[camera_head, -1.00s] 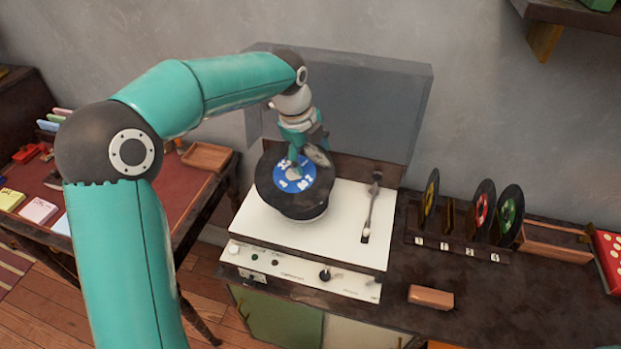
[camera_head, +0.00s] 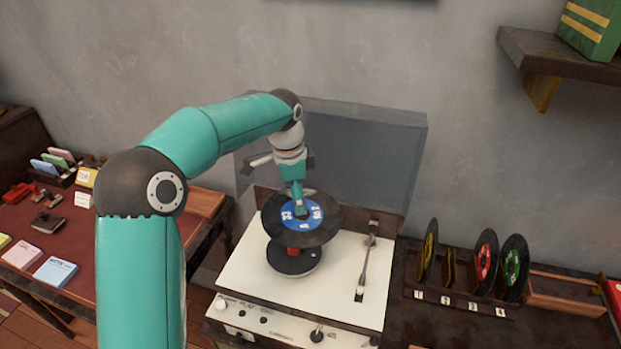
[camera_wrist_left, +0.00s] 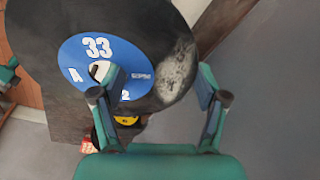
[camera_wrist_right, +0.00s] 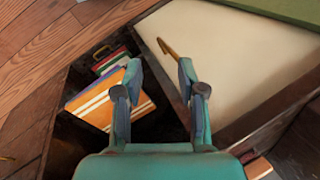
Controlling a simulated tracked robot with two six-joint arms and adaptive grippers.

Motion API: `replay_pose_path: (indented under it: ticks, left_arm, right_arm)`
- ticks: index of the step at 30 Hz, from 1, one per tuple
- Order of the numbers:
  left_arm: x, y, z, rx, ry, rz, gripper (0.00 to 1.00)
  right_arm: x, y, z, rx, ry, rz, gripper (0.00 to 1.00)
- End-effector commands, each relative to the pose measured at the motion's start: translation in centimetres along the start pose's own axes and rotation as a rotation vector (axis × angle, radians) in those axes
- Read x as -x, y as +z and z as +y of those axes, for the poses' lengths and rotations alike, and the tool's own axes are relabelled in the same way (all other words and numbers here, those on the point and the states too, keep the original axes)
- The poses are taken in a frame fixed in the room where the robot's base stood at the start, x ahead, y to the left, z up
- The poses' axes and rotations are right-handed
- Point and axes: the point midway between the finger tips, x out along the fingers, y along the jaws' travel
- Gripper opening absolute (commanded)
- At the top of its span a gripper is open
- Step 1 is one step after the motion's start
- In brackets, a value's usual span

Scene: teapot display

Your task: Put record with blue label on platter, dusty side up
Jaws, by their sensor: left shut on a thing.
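The record with the blue label (camera_head: 325,222) is held above the turntable platter (camera_head: 294,265), apart from it and slightly tilted. Its blue label faces up in the head view. In the left wrist view the record (camera_wrist_left: 60,22) shows "33" on its label and a pale grey dusty patch (camera_wrist_left: 178,72) on the same face. My left gripper (camera_head: 301,208) reaches down onto the record and is shut on it; its fingers (camera_wrist_left: 160,82) also show in the left wrist view. A small red part (camera_head: 292,252) shows between record and platter. My right gripper (camera_wrist_right: 160,68) is open and empty.
The tonearm (camera_head: 364,265) stands at the right of the turntable deck (camera_head: 245,275). The raised clear lid (camera_head: 370,150) is behind. A rack (camera_head: 455,302) holds several records at the right. Below my right gripper is a compartment with striped sleeves (camera_wrist_right: 95,105).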

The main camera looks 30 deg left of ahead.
Motion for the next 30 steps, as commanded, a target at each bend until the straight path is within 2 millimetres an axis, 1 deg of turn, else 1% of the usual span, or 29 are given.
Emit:
replay_pose_path:
  ticks: [1, 3, 6, 17, 23, 30]
  left_arm:
    - [-1.0, 1.0, -0.3, 0.023, 0.012, 0.005, 0.33]
    - [-1.9, 2.0, -0.5, 0.043, 0.026, 0.015, 0.33]
    - [-2.3, 2.7, -0.8, 0.06, 0.044, 0.031, 0.33]
    - [-2.3, 2.7, -0.8, 0.062, 0.057, 0.039, 0.33]
    - [-2.2, 2.7, -0.8, 0.061, 0.057, 0.039, 0.33]
    - [-3.8, 2.9, -0.7, 0.061, 0.057, 0.038, 0.33]
  right_arm:
    - [-0.1, 0.0, 0.1, 0.0, 0.0, 0.0, 0.4]
    - [-0.2, 0.0, 0.1, 0.0, 0.0, -0.001, 0.4]
    - [-0.2, 0.1, 0.1, 0.0, 0.0, -0.001, 0.4]
    - [-0.2, 0.0, 0.1, 0.0, 0.0, -0.001, 0.4]
    - [0.2, 0.1, -0.1, 0.0, 0.0, -0.001, 0.4]
    - [-0.9, 0.0, 0.3, 0.0, 0.0, -0.001, 0.4]
